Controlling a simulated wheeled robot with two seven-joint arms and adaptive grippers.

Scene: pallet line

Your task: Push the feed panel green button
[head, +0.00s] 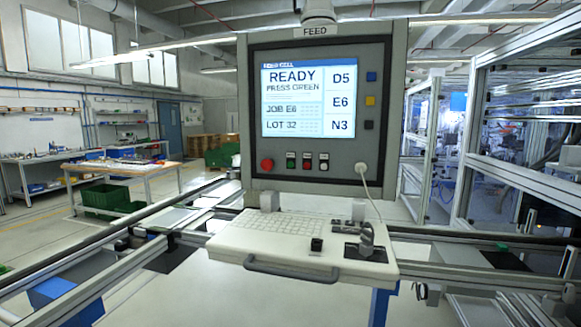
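The feed panel (256,100) stands upright ahead of me, a grey housing with a dark face and a FEED sign (316,31) on top. Its screen (308,97) reads "READY", "PRESS GREEN", "JOB E6" and "LOT 32", with D5, E6 and N3 at the right. The small green button (291,161) is in the row below the screen. It sits between a large red mushroom button (267,165) on its left and a small red button (307,161) on its right. Nothing covers it. Neither of my grippers is in view.
A white keyboard shelf (225,246) with a dark front handle (290,272) juts out below the panel. A white cable (371,190) hangs from the panel's lower right. Metal rails run along both sides. A framed cell (466,150) stands right; a workbench (120,167) stands left.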

